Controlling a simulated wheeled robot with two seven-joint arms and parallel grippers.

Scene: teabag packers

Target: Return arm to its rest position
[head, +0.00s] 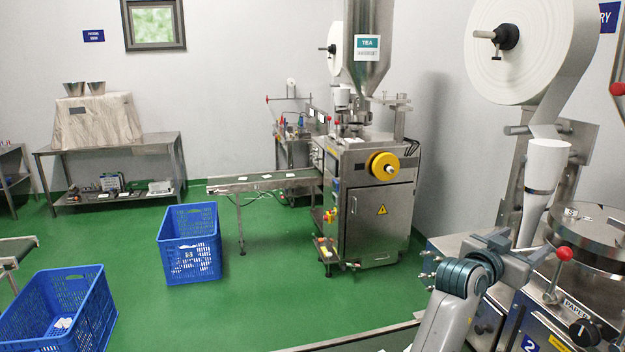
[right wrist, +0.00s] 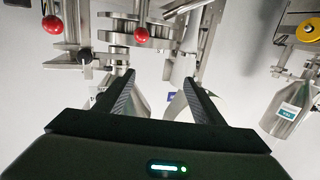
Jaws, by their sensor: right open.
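My right arm (head: 452,310) comes in at the lower right of the head view, bent at a dark ringed joint. Its gripper (head: 532,256) is in front of the near tea packing machine (head: 590,232), close to a red-knobbed lever (head: 564,254). In the right wrist view, my right gripper (right wrist: 160,80) has its two dark fingers spread apart with nothing between them. That view is upside down, with machine parts and two red knobs (right wrist: 141,34) beyond the fingers. I cannot tell the exact gap to the machine. My left gripper is not in view.
A second packing machine (head: 376,205) with a conveyor (head: 262,185) stands at the middle back. Blue crates (head: 190,242) (head: 62,308) sit on the green floor. A steel table (head: 110,147) is at the left wall. The floor between crates and machine is clear.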

